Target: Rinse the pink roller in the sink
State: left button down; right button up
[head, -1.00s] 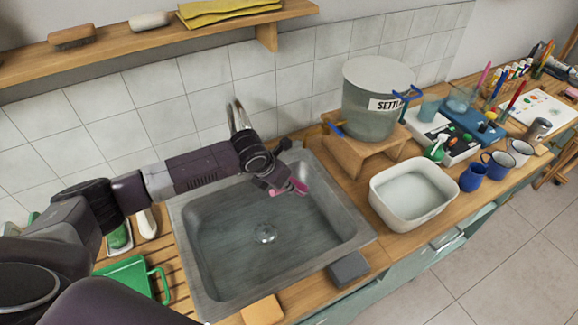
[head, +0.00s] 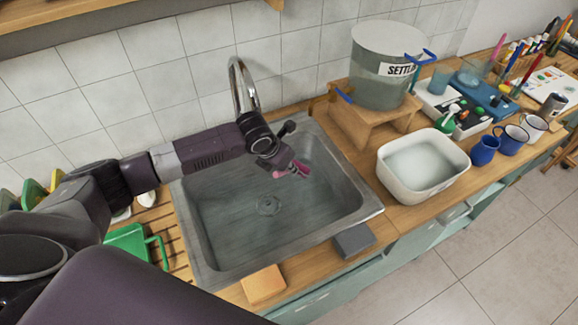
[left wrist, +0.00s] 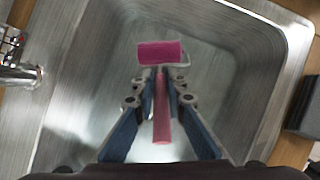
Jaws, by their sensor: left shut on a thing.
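The pink roller (left wrist: 161,53) is in my left gripper (left wrist: 160,78), which is shut on its pink handle in the left wrist view. The roller head sticks out past the fingertips over the metal sink (left wrist: 75,110). In the head view, my left gripper (head: 281,168) and the roller (head: 299,168) are over the right part of the sink (head: 205,218). The curved tap (head: 235,75) stands behind the sink, partly behind my arm; its base also shows in the left wrist view (left wrist: 20,75). I cannot see running water. My right gripper is out of view.
A white basin of cloudy water (head: 425,190) stands right of the sink. A bucket of water (head: 382,85) rests on a wooden stand (head: 362,137). A grey block (head: 353,241) and an orange sponge (head: 264,285) lie along the front edge. A green dustpan-like item (head: 128,242) is left.

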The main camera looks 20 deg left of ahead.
pick_arm(q)
jog(key=shift+f+b, duration=6.1)
jog(key=shift+f, duration=0.8)
jog(key=shift+r, duration=0.15)
notch_tip(320, 180, up, 17)
jog(key=p, duration=1.6)
jog(key=shift+r, duration=0.1)
jog(key=shift+r+p, duration=1.3)
jog(key=shift+r, duration=0.1)
